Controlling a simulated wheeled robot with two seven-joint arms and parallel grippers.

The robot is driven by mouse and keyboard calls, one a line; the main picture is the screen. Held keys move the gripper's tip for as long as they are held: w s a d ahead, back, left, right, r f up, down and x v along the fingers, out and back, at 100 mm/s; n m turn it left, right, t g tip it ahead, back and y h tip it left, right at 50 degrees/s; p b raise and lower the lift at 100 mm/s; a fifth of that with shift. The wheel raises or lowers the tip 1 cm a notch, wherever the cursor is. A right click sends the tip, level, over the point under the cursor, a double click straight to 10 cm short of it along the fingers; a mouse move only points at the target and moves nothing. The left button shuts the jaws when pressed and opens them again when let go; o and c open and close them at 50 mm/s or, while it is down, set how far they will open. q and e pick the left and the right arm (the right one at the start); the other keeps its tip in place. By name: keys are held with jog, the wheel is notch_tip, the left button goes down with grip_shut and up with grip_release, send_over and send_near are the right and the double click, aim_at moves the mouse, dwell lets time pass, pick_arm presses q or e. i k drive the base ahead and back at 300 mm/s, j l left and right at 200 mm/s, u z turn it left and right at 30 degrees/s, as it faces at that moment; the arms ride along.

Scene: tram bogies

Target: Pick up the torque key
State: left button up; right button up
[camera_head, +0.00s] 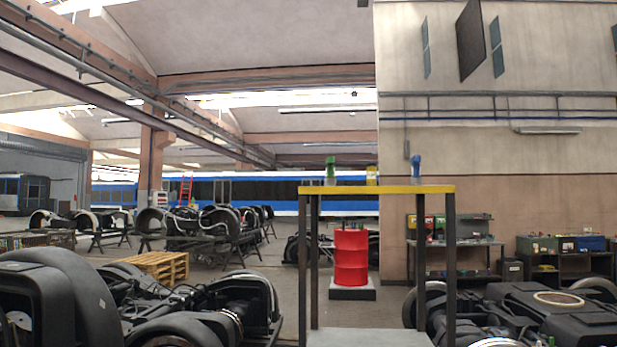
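I cannot make out a torque key in the head view. A tall stand with a yellow top (400,189) is ahead, seen almost edge-on, so anything lying flat on it is hidden. Neither of my grippers is in view.
Dark bogies fill the lower left (190,310) and lower right (530,310). A red drum (351,257) stands behind the stand. A wooden pallet (155,265) lies to the left. Workbenches (456,250) line the right wall. Some floor is clear left of the stand.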

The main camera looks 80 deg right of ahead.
aim_at(415, 179)
jog(key=z, duration=3.25)
